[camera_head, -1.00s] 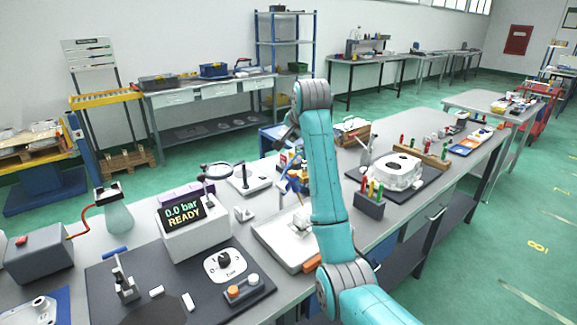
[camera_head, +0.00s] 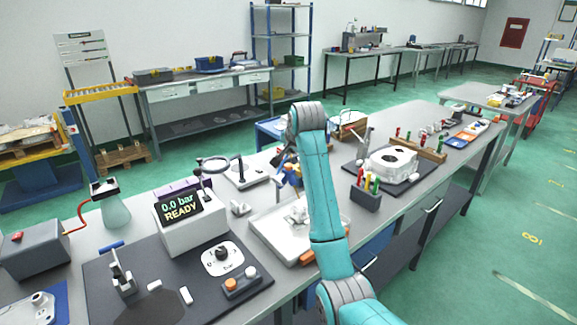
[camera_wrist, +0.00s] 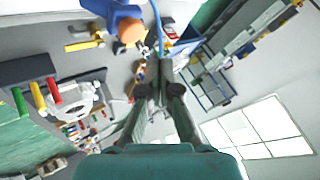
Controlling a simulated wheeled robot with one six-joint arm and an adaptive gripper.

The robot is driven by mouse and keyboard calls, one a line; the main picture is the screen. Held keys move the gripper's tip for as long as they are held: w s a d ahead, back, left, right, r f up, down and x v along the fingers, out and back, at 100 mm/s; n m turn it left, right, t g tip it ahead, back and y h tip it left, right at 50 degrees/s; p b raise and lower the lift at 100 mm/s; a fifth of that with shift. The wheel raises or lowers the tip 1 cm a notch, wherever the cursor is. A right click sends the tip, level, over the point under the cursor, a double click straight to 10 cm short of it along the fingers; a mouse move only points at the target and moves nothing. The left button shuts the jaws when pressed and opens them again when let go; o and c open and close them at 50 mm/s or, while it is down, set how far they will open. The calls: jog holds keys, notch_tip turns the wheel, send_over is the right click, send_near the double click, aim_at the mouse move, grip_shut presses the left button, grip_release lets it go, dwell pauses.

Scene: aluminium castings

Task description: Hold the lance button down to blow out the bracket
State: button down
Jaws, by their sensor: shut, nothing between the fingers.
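My gripper shows in the wrist view (camera_wrist: 160,92), its dark fingers close together and nothing held between them. In the head view it is mostly hidden behind my teal arm. A blue fixture with an orange round part (camera_wrist: 130,31) lies beyond and left of the fingertips in the wrist view, apart from them; it looks like the lance and its button, but I cannot be certain. Part of a blue and orange item (camera_head: 291,173) shows left of my arm in the head view. A pale casting, perhaps the bracket (camera_head: 299,212), sits in a white tray (camera_head: 265,225), partly covered by my arm.
A display box (camera_head: 190,222) reads "0.0 bar READY". A dark mat (camera_head: 130,290) carries a dial and a two-button box (camera_head: 241,285). A magnifier stand (camera_head: 240,180) stands behind the tray. A rack of coloured-handled tools (camera_head: 366,197) and a white casting (camera_head: 391,165) stand right of my arm.

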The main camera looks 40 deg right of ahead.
aim_at(289, 166)
jog(key=shift+f, duration=1.05)
jog(key=shift+f, duration=0.15)
dwell(0.6)
jog(key=shift+f, duration=0.25)
jog(key=shift+f, duration=0.6)
dwell(2.3)
dwell(0.4)
jog(key=shift+r, duration=1)
jog(key=shift+r, duration=0.15)
jog(key=shift+r, duration=2.35)
